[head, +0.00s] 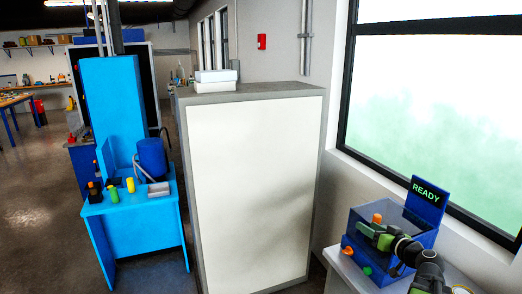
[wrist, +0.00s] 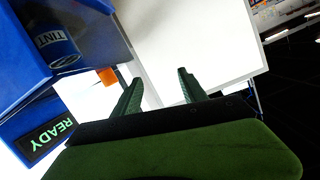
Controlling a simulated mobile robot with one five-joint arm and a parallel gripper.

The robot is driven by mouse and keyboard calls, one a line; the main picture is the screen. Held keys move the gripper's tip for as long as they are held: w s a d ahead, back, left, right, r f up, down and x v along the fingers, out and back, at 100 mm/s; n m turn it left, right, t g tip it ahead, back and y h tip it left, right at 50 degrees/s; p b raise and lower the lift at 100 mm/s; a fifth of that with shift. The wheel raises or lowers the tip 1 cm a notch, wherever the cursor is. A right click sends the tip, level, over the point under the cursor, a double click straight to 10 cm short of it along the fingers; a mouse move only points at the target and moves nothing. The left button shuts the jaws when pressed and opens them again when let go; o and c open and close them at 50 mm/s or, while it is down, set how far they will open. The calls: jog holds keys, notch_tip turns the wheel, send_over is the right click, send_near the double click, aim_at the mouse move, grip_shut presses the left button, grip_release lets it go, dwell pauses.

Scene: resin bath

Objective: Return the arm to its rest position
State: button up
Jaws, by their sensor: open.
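My gripper (head: 368,230) is at the lower right of the head view, in front of and partly over the blue machine (head: 363,262) with the lit READY sign (head: 426,191). In the wrist view its two dark green fingers (wrist: 160,88) stand apart with nothing between them. An orange part (head: 377,218) shows just behind the gripper; it also shows beside the left finger in the wrist view (wrist: 107,75). My arm hides part of the machine.
A dark item marked TINT (wrist: 58,40) is at the upper left of the wrist view. A tall white-fronted cabinet (head: 255,190) stands left of the machine. A blue bench (head: 135,215) with small coloured bottles is further left. The window (head: 435,110) is behind the machine.

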jog(key=w+a+f+n+g+y, duration=0.1)
jog(key=w+a+n+y, duration=0.1)
jog(key=a, duration=0.6)
jog(key=w+a+f+n+g+y, duration=0.1)
jog(key=w+a+f+n+g, duration=0.1)
jog(key=a, duration=0.6)
jog(key=s+a+f+n+g, duration=0.1)
jog(key=s+a+f+g, duration=0.25)
jog(key=a, duration=0.45)
jog(key=s+a+f+n+g, duration=0.2)
jog(key=a+f, duration=0.2)
jog(key=a, duration=0.5)
jog(key=s+a+f+m+g+h, duration=0.1)
jog(key=s+f+g+h, duration=0.25)
jog(key=s+f, duration=0.25)
jog(key=s+d+f+m+g+h, duration=0.2)
jog(key=s+d+m+g+h, duration=0.1)
jog(key=s+d+m, duration=0.2)
jog(key=shift+s+d+m, duration=0.2)
jog(key=shift+d+m, duration=0.2)
jog(key=shift+d, duration=0.8)
jog(key=shift+a, duration=0.1)
jog(key=shift+c, duration=0.3)
